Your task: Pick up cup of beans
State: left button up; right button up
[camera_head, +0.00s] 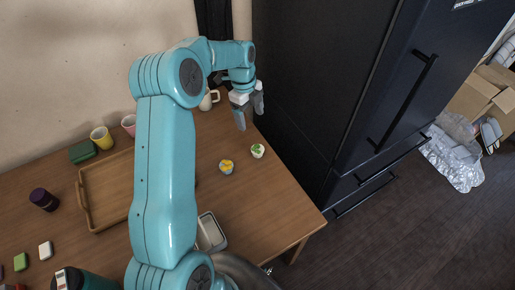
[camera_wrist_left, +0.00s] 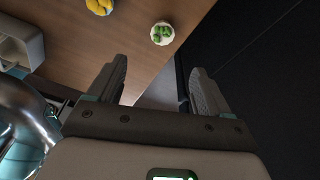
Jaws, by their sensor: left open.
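A small white cup with green bean-like pieces (camera_head: 258,151) stands on the wooden table near its right edge. It also shows in the left wrist view (camera_wrist_left: 162,33), ahead of the fingertips and apart from them. My left gripper (camera_head: 250,112) is open and empty, above the table's far right corner, beyond the cup in the head view. Its two fingers frame the table edge in the wrist view (camera_wrist_left: 157,75). A similar small cup with yellow contents (camera_head: 227,167) stands to the left of the green one. My right gripper is not in view.
A dark fridge (camera_head: 330,90) stands close to the table's right side. A white mug (camera_head: 209,99) is near the back wall. A wooden tray (camera_head: 108,185), yellow cup (camera_head: 101,138) and pink cup (camera_head: 129,124) are left. A metal container (camera_head: 211,232) is at the front.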

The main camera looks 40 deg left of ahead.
pick_arm(q)
jog(key=p, duration=0.1)
send_over(258, 149)
jog(key=f, duration=0.6)
jog(key=s+f, duration=0.1)
jog(key=f, duration=0.2)
jog(key=shift+a+f, duration=0.4)
jog(key=shift+w+f, duration=0.25)
jog(key=shift+f, duration=0.1)
jog(key=f+p, duration=0.1)
jog(key=f, duration=0.3)
jog(key=shift+w+d+f+p, duration=0.1)
jog(key=shift+d+f+p, duration=0.1)
jog(key=shift+p, duration=0.2)
jog(key=shift+w+f, duration=0.15)
jog(key=shift+f, duration=0.1)
jog(key=shift+d, duration=0.1)
jog(key=shift+r, duration=0.1)
jog(key=c, duration=1.1)
